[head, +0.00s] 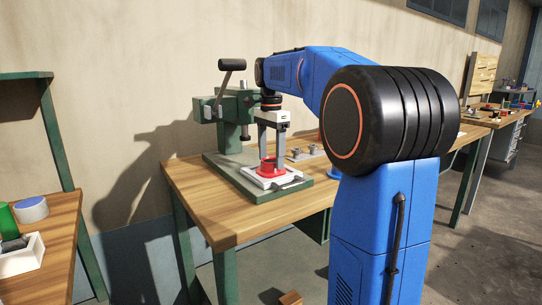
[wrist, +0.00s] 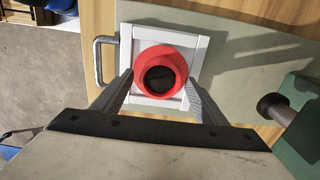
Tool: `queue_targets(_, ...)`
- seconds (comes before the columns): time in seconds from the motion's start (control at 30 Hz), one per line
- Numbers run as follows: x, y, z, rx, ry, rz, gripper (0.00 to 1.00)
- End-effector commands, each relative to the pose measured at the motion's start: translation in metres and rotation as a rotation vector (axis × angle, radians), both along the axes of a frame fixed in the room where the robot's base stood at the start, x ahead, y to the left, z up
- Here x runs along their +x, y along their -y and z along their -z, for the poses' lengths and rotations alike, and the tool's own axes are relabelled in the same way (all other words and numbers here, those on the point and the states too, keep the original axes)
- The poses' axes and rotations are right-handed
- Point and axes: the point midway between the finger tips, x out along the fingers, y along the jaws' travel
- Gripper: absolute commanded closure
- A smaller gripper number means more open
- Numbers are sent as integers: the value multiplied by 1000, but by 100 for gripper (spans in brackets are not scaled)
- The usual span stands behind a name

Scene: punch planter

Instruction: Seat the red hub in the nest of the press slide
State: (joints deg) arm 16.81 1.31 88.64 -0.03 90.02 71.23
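The red hub (head: 266,168) is a ring with a dark round opening. It is at the white square press slide (head: 256,181), over the middle of its raised frame. In the wrist view the hub (wrist: 160,53) covers the nest, so I cannot tell whether it is fully down in it. The white slide (wrist: 124,75) has a grey handle on its left side. My gripper (head: 271,166) points straight down with one finger on each side of the hub. In the wrist view the fingertips of my gripper (wrist: 160,78) meet the hub's sides, shut on it.
The green press (head: 233,112) with its black-knobbed lever stands just behind the slide, close to my gripper. Small grey parts (head: 305,152) lie to the right on the wooden bench (head: 215,205). Another bench with a white bin (head: 22,257) stands at the left.

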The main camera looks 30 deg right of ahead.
Motion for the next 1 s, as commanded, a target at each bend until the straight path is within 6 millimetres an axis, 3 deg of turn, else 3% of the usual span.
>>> queue_targets(0.23,1,0,-12,0,1,0,34)
queue_targets(0.7,1,0,-96,0,1,0,34)
queue_targets(1.0,0,0,-121,0,0,0,34)
